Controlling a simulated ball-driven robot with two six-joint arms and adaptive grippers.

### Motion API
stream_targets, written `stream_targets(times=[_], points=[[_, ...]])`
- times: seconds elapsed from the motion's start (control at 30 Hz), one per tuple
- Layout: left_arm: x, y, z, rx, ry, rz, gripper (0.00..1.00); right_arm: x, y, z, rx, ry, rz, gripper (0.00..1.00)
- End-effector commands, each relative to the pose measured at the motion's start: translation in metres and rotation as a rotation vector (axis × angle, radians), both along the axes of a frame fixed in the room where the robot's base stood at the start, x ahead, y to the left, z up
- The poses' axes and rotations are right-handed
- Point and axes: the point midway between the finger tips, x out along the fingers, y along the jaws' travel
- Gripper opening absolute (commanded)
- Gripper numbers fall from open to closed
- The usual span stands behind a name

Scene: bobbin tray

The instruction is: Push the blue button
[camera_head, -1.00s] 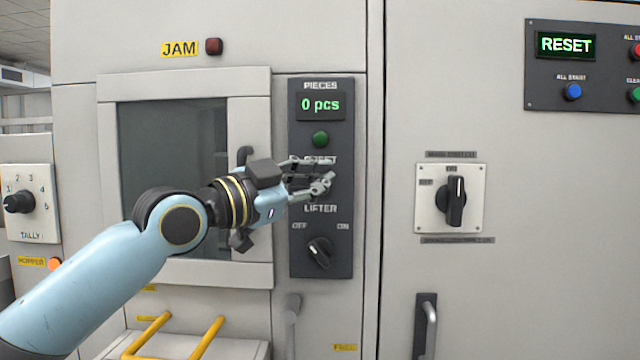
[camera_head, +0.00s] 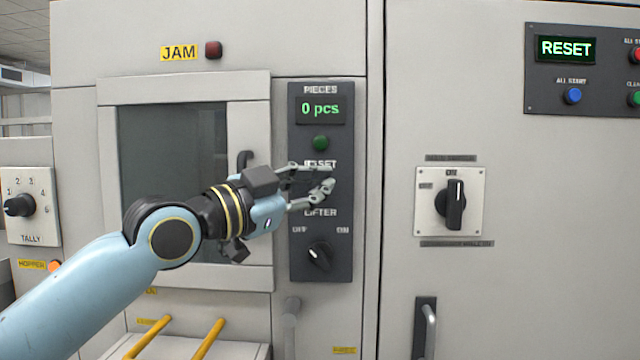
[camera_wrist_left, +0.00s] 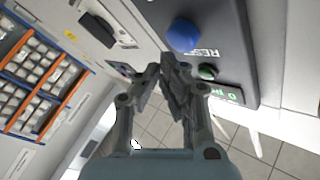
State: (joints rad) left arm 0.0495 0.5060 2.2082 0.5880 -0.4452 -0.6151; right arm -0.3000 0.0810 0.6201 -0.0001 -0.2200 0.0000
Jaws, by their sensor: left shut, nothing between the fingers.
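The blue button (camera_wrist_left: 183,35) is a round blue dome beside the RESET label on a dark panel, in the upper middle of the left wrist view. In the head view it is hidden behind my left gripper (camera_head: 328,176), which is in front of the dark PIECES panel (camera_head: 338,230), between the RESET and LIFTER labels. My left gripper is shut and empty. In the left wrist view its fingertips (camera_wrist_left: 168,72) appear below and left of the blue button, with a visible gap. My right gripper is not in view.
A green button (camera_head: 321,142) and a "0 pcs" display (camera_head: 320,108) sit above the gripper; the LIFTER knob (camera_head: 320,256) sits below. Another blue button, ALL START (camera_head: 572,95), is on the right panel. A main switch (camera_head: 452,204) and door handle (camera_head: 245,160) are nearby.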

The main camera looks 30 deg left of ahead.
Motion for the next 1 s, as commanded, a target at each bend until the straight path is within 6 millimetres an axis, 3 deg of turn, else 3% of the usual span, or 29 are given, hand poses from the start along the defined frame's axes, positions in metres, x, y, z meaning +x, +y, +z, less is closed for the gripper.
stream_targets(times=[0.23,0.7,1.0], points=[[-0.004,-0.002,0.001,0.000,-0.001,-0.001,0.00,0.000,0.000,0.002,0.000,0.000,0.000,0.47],[-0.043,-0.021,0.001,-0.001,0.000,-0.001,0.00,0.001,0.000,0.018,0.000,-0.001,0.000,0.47],[-0.045,-0.022,0.000,0.000,-0.001,0.000,0.00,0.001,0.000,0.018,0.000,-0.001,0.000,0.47]])
